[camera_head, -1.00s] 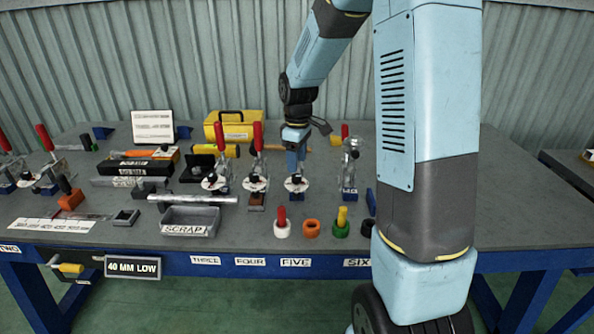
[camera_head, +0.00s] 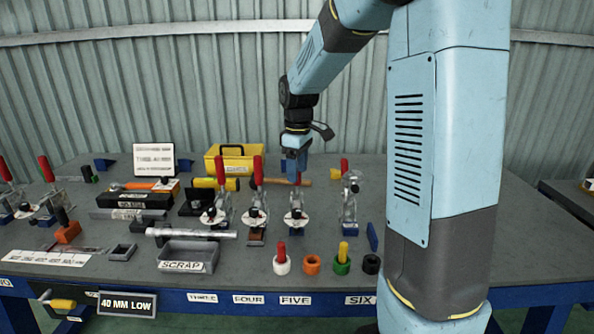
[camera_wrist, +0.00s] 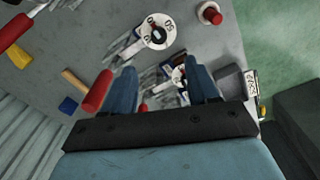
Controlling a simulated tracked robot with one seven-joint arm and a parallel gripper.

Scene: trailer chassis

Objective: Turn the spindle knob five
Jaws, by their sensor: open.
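The spindle station behind the FIVE label (camera_head: 295,300) has a white dial disc (camera_head: 296,217) with a dark knob at its centre. My gripper (camera_head: 296,168) hangs above and behind this dial, pointing down, apart from the knob. In the wrist view my gripper (camera_wrist: 163,88) has its two blue fingers spread apart with nothing held. A large white dial with a dark knob (camera_wrist: 158,32), likely the one at five, lies beyond the fingertips. A smaller dial (camera_wrist: 180,75) shows between the fingers, partly hidden by one.
Similar dials stand at four (camera_head: 255,216) and three (camera_head: 213,217), with upright red handles close by. Station six (camera_head: 350,205) is to the right. Coloured rings, some with pegs (camera_head: 281,265), stand in front. A scrap tray (camera_head: 188,256) is at front left.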

